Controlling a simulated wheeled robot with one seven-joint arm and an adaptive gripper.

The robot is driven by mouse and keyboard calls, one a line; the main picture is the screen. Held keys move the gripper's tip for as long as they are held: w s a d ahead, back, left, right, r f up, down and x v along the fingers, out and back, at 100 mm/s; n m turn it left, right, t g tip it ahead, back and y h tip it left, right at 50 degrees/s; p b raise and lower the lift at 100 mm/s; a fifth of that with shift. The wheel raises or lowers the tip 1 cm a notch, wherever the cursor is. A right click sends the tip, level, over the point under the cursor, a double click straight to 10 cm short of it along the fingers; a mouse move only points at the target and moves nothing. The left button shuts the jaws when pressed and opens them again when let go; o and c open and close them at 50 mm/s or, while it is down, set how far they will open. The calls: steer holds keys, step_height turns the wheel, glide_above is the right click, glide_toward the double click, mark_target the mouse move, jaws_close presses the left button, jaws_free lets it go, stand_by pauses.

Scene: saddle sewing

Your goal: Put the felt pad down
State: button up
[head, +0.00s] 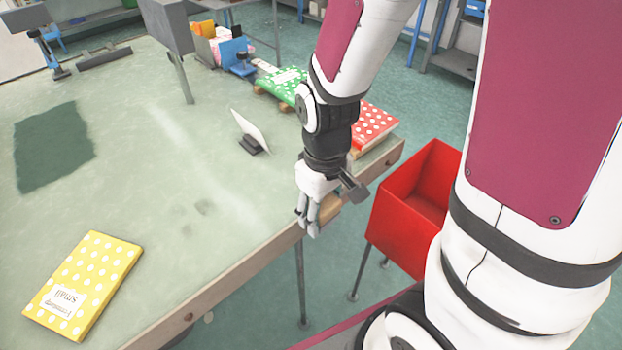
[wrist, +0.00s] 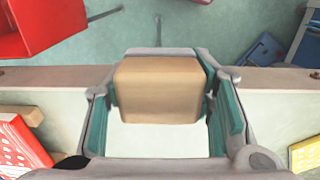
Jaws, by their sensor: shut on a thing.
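The felt pad (wrist: 160,92) is a plain tan block with rounded edges. In the wrist view it sits between the two fingers of my gripper (wrist: 162,84), which is shut on it. In the head view my gripper (head: 308,222) points down at the table's front edge, near the red bin. A bit of the tan pad (head: 331,205) shows behind the fingers there; the rest is hidden. In the wrist view the pad overlaps the table's wooden edge. I cannot tell whether it touches the table or is held just above it.
The table (head: 185,230) has much free room. A yellow dotted book (head: 85,283) lies at front left, a dark green mat (head: 53,147) at far left. A small white card stand (head: 250,132) and red dotted book (head: 373,125) are behind my gripper. A red bin (head: 405,215) stands right.

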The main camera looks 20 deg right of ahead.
steer(key=w, duration=0.5)
steer(key=w+f, duration=0.1)
steer(key=w, duration=0.9)
steer(key=shift+w+d+f, duration=0.25)
steer(key=shift+w+d, duration=0.05)
steer(key=shift+d, duration=0.05)
steer(key=shift+f, duration=1.75)
steer(key=shift+f, duration=0.3)
steer(key=shift+f, duration=0.15)
steer(key=o, duration=1.5)
steer(key=shift+f, duration=0.1)
steer(key=shift+o, duration=0.2)
steer(key=shift+r, duration=0.2)
